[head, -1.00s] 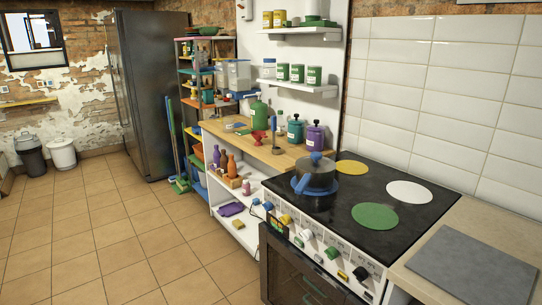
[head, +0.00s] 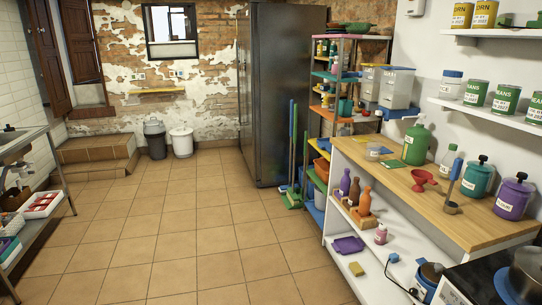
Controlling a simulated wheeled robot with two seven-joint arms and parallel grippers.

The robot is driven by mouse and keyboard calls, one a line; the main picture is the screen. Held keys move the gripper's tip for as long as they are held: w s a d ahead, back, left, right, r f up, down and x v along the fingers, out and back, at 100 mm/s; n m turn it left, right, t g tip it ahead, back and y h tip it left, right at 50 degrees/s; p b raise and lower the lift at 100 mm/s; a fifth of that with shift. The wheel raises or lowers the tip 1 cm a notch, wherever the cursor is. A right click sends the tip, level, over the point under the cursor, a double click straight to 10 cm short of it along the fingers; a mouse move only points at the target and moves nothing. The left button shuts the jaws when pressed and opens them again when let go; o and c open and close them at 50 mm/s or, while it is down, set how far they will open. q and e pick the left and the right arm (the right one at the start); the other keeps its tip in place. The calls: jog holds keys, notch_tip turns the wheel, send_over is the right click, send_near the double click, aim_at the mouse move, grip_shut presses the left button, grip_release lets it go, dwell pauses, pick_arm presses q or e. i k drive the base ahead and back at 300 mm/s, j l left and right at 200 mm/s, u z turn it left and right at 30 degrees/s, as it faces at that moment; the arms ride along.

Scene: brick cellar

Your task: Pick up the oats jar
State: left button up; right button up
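No jar has a label that I can read as oats. A teal jar (head: 477,181) with a dark lid stands upright on the wooden counter (head: 405,190) at the right. A purple jar (head: 513,199) with a dark knob and a white label stands beside it, nearer to me. A pale jar with a blue lid (head: 450,86) stands on the lower wall shelf. Neither of my grippers shows in the head view.
A green bottle (head: 416,142), a red funnel (head: 423,180) and a ladle (head: 452,190) share the counter. The stove (head: 470,285) is at the lower right, the fridge (head: 283,90) behind. The tiled floor (head: 190,220) is open. A sink table (head: 25,150) stands left.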

aim_at(374, 146)
jog(key=i+z, duration=0.1)
jog(key=i, duration=0.4)
jog(key=i+j+z, duration=0.15)
jog(key=i, duration=0.3)
jog(key=i+j+z, duration=0.1)
jog(key=i, duration=0.4)
jog(key=i+j+z, duration=0.1)
jog(key=i, duration=0.35)
jog(key=j, duration=0.1)
